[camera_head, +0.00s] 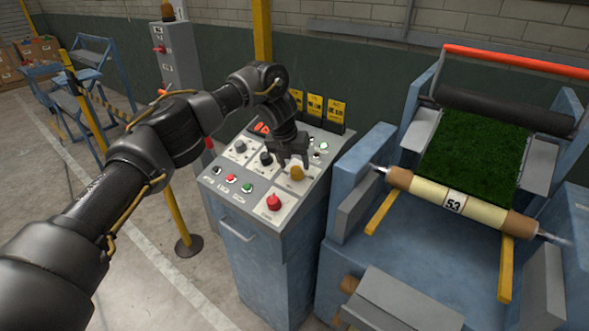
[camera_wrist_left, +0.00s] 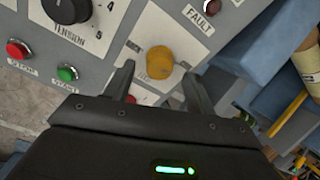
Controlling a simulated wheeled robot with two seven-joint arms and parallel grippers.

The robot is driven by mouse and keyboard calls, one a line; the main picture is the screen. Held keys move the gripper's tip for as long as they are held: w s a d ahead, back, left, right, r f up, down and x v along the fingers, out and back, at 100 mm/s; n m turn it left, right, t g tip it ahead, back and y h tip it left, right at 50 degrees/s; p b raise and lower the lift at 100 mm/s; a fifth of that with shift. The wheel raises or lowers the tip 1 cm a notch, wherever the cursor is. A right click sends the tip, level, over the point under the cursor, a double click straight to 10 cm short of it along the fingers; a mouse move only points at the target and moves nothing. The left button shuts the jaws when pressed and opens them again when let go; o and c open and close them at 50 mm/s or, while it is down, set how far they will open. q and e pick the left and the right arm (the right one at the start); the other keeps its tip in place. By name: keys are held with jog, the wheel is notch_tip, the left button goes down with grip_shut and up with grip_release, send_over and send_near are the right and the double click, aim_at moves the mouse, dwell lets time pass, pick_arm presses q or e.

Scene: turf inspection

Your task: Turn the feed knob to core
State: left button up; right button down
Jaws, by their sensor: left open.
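The control panel (camera_head: 232,173) slopes on top of a blue-grey cabinet. A round yellow knob (camera_head: 296,173) sits on a white plate at its right side and shows in the left wrist view (camera_wrist_left: 160,62). My left gripper (camera_head: 293,161) is open just above the yellow knob. In the left wrist view its fingers (camera_wrist_left: 158,83) point toward the knob, one to each side, with a gap visible. My right gripper is not in view.
A black knob (camera_wrist_left: 67,10) marked TENSION is close by. A red mushroom button (camera_head: 273,202) sits in front, and red and green buttons (camera_head: 231,179) lie left. The turf machine (camera_head: 395,245) with a green turf strip (camera_head: 470,150) stands right. Open floor lies left.

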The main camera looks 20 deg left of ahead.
pick_arm(q)
jog(key=v, duration=0.8)
